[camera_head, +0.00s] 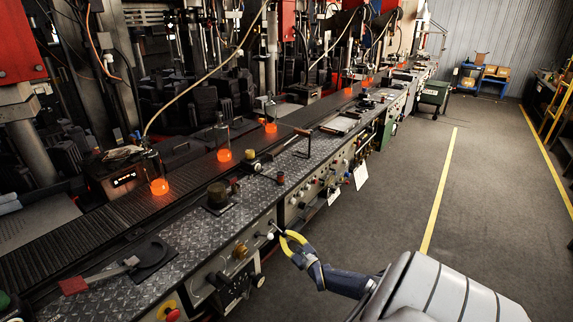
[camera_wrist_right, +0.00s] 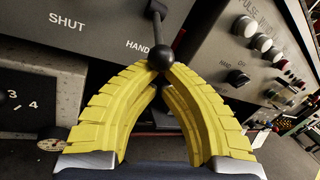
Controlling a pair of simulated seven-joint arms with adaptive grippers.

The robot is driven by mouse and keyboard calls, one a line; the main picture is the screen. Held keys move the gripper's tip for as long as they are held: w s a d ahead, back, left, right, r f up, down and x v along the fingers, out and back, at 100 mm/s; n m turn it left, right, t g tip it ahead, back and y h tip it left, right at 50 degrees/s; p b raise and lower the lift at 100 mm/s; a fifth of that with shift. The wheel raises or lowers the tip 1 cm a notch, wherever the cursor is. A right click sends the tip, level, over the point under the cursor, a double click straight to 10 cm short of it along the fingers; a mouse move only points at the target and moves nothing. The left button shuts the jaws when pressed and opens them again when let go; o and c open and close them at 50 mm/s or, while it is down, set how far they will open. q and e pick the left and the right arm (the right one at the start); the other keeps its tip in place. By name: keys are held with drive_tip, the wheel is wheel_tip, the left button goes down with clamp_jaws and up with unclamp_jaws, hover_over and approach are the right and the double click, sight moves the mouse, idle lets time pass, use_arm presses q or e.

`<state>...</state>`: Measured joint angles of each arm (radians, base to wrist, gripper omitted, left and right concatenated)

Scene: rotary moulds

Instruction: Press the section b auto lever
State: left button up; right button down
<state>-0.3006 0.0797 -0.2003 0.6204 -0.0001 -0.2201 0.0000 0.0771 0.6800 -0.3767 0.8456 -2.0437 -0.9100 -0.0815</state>
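No AUTO or section B label is readable. My right gripper (camera_wrist_right: 157,74) has yellow ribbed fingers that arch together, tips meeting right at the knob. The knob covers part of the tips, so I cannot tell whether they touch it. In the head view my right gripper (camera_head: 282,236) is at the front panel of the machine line, beside the lever. My left gripper is not in view.
Another panel (camera_wrist_right: 245,45) with white knobs and a black HAND knob stands at the right in the wrist view. Glowing orange pieces (camera_head: 224,155) stand along the conveyor (camera_head: 190,175). A red-ended handle (camera_head: 75,285) lies on the bench. The floor (camera_head: 400,190) to the right is clear.

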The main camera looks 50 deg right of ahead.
drive_tip(key=shift+s+r+g, duration=0.15)
drive_tip(key=shift+r+g, duration=0.15)
wheel_tip(320, 180, up, 6)
drive_tip(key=s+n+g, duration=0.1)
drive_tip(key=s+g, duration=0.1)
drive_tip(key=shift+g+y, duration=0.3)
drive_tip(key=shift+g, duration=0.1)
idle(1.0)
drive_tip(key=shift+w+d+r, duration=0.1)
drive_tip(key=shift+w+r, duration=0.05)
drive_tip(key=shift+r, duration=0.15)
drive_tip(key=shift+d+f, duration=0.1)
idle(0.3)
